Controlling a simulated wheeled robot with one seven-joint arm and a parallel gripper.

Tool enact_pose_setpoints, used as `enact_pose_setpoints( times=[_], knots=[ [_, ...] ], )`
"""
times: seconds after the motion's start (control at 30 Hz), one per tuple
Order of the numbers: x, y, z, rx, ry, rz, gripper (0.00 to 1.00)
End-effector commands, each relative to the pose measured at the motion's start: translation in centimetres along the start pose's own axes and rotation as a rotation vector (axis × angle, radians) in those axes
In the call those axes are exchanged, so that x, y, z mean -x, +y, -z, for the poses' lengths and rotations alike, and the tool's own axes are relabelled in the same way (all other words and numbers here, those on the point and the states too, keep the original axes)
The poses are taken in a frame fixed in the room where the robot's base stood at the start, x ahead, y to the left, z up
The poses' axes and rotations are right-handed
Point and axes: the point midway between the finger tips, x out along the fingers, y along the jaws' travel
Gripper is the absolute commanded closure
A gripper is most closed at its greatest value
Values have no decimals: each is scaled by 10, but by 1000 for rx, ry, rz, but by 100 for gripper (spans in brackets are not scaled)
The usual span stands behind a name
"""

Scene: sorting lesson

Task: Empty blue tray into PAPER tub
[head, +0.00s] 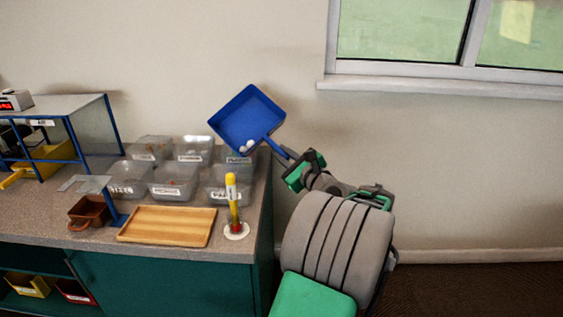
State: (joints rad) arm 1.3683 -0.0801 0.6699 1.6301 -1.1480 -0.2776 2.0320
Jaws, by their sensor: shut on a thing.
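The blue tray (244,113) is in the air, above and behind the right end of the bench. It is tilted, with its open face toward the camera. Small white pieces (247,146) lie in its lower corner by the handle. My gripper (291,157) is shut on the tray's handle, to the right of the tubs. The front right clear tub (217,184) has a label that seems to read PAPER, partly hidden by a yellow-topped tube. I cannot make out what is in that tub.
Several other clear labelled tubs (173,183) stand beside and behind it. The tube (232,192) stands upright in front. A wooden tray (167,226), a brown container (88,210) and a blue-framed stand (112,158) are farther left. The window sill (440,84) is at upper right.

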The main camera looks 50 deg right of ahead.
Motion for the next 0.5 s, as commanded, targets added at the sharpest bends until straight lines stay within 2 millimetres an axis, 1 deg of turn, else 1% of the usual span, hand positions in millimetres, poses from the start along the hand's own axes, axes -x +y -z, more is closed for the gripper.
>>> enact_pose_setpoints(
  times=[0.33,0.5],
  knots=[
    [6,1,0,116,21,53,100],
    [10,12,-8,290,42,105,100]
  ],
)
